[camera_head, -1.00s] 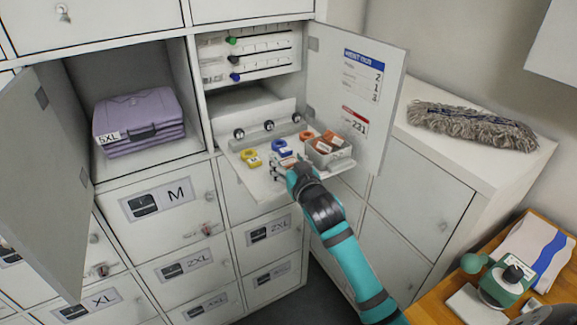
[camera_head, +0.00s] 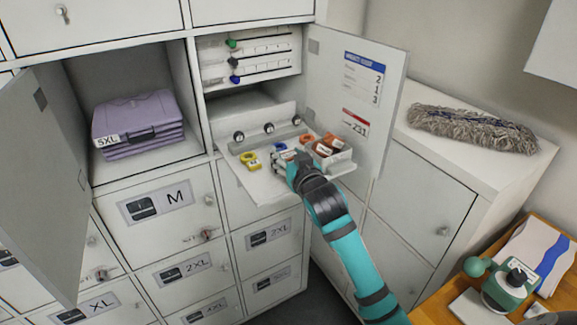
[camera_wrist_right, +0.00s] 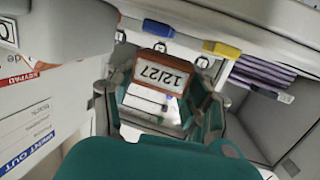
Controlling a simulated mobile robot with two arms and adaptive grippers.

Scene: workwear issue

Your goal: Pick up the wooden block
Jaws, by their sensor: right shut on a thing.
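The wooden block (camera_wrist_right: 158,75), brown with a white label reading 12/27, sits between the fingers of my right gripper (camera_wrist_right: 160,100) in the right wrist view. In the head view my right gripper (camera_head: 287,165) is at the front part of the fold-down shelf (camera_head: 262,187), beside a small open bin (camera_head: 342,163). It is shut on the block, which is mostly hidden there by the fingers. Whether the block still touches the shelf cannot be told. My left gripper is not in view.
A yellow tag (camera_head: 250,160) and a blue tag (camera_head: 280,148) lie left of and behind the gripper. The bin holds orange-brown pieces. The open locker door (camera_head: 352,100) stands close on the right.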

